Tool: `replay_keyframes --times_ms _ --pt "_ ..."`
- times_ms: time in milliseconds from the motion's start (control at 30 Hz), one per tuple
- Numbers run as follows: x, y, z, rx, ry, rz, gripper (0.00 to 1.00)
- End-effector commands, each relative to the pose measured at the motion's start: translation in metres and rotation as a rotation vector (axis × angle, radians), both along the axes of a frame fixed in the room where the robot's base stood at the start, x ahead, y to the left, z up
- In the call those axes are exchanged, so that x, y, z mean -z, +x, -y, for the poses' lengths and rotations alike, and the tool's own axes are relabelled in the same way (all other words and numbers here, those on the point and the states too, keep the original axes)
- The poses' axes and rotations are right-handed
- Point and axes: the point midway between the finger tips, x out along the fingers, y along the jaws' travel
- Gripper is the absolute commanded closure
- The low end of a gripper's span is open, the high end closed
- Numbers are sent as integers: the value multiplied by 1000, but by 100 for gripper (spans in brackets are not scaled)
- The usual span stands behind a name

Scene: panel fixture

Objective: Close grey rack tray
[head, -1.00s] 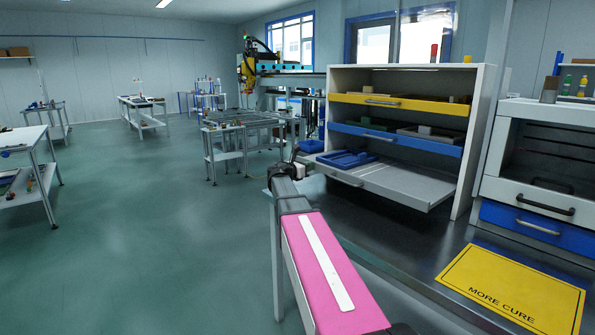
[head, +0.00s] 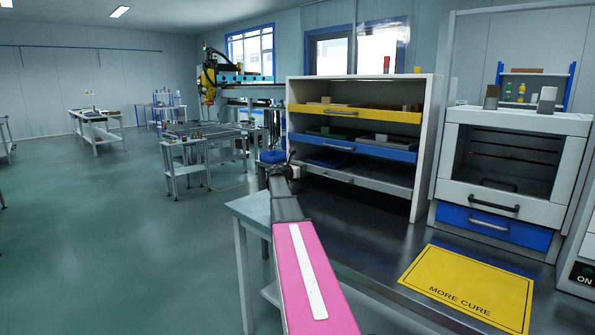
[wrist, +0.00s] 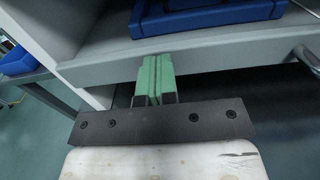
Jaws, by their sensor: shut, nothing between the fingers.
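The grey tray (head: 372,186) is the lowest of the rack's trays. In the head view its front lies roughly in line with the blue tray front above it; I cannot tell whether it is fully flush. A blue bin sits on it. In the wrist view the grey tray's front panel (wrist: 215,48) runs across the picture, with its handle (wrist: 306,58) at the right. My gripper (wrist: 154,77) is shut and empty, with its green fingertips at the lower edge of that panel, left of the handle. They look against it or very close. In the head view my gripper is at the rack's lower left corner.
The rack (head: 427,150) also holds a yellow tray (head: 375,114) and a blue tray (head: 385,153), both in. A yellow sign (head: 465,288) lies on the dark bench to the right. A cabinet with a blue drawer (head: 495,226) stands further right. Open floor lies left.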

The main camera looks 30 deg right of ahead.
Motion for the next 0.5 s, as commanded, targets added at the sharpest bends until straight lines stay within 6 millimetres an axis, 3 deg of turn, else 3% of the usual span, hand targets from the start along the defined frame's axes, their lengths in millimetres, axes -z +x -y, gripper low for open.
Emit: replay_keyframes --times_ms 500 --pt "-1 4 10 2 -3 1 100"
